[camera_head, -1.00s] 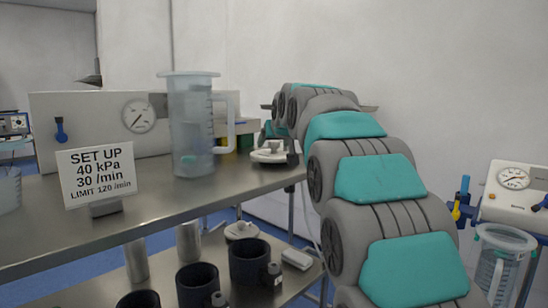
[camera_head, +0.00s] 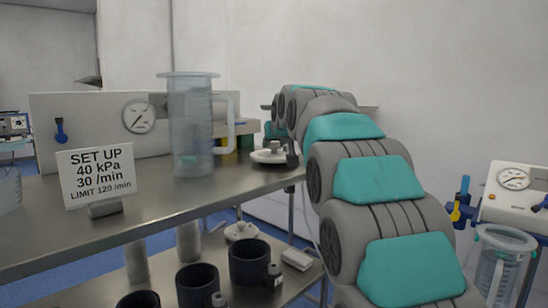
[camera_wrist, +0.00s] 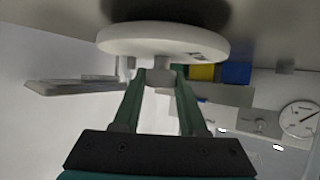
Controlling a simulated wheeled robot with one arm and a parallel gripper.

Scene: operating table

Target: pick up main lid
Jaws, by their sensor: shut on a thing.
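The main lid, a round white disc (camera_wrist: 165,42) with a small knob, fills the upper middle of the wrist view. In the head view a white lid (camera_head: 268,156) is at the right end of the steel upper shelf, beside the clear jar (camera_head: 192,135). My gripper (camera_wrist: 159,80) has its two green fingers closed on the lid's knob. The lid looks level, close to the shelf surface; whether it touches it I cannot tell. In the head view my arm hides most of the gripper.
A sign (camera_head: 97,178) and a gauge panel (camera_head: 80,120) stand on the upper shelf (camera_head: 150,208). The lower shelf holds dark cups (camera_head: 248,262) and another white lid (camera_head: 241,232). A second gauge unit (camera_head: 513,178) and a jar (camera_head: 500,265) are at right.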

